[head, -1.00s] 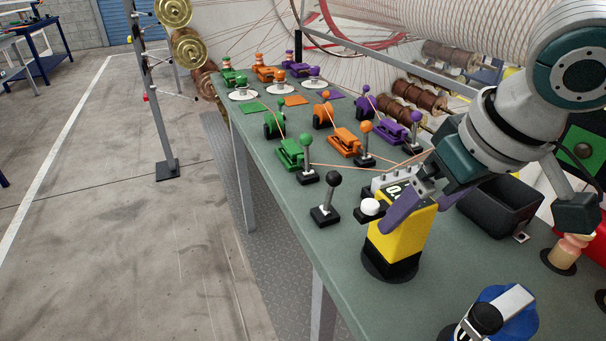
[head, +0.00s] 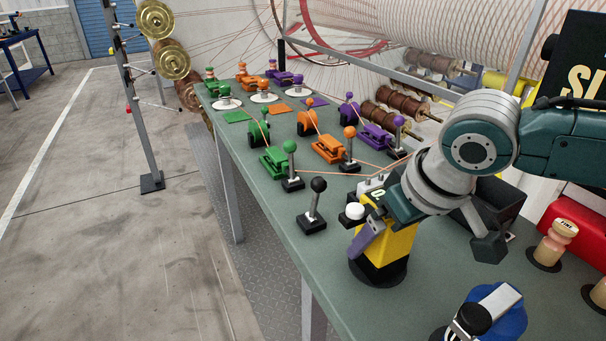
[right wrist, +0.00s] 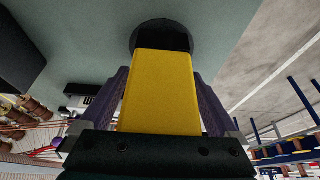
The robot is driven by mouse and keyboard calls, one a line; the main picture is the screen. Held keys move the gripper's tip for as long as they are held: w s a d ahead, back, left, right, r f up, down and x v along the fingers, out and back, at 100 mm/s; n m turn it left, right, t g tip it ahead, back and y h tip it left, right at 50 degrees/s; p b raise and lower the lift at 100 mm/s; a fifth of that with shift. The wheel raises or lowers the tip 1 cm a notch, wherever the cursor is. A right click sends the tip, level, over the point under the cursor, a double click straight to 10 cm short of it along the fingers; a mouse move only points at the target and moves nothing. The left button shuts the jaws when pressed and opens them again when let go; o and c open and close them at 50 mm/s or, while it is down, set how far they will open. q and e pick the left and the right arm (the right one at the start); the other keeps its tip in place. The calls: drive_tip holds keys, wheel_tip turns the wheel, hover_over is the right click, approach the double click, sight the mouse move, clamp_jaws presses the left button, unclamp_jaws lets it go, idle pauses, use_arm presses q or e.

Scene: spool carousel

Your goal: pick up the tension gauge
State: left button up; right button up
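The tension gauge (head: 398,242) is a yellow block on a round black base, with a white knob (head: 354,211) at its top left. It stands upright on the green table. My right gripper (head: 372,236) has purple fingers and is around the yellow body. In the right wrist view the yellow body (right wrist: 160,95) lies between the two fingers, which look spread with little clearance; contact is hard to judge. In the head view the far finger is hidden. My left gripper is not in view.
A black-knobbed lever (head: 314,208) stands just left of the gauge. Green, orange and purple clamps and levers with threads fill the table behind. A black bin (head: 500,203) is behind my right arm. A blue round item (head: 500,308) lies at the front right.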

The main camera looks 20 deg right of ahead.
clamp_jaws()
idle(0.6)
drive_tip(key=shift+r, duration=0.1)
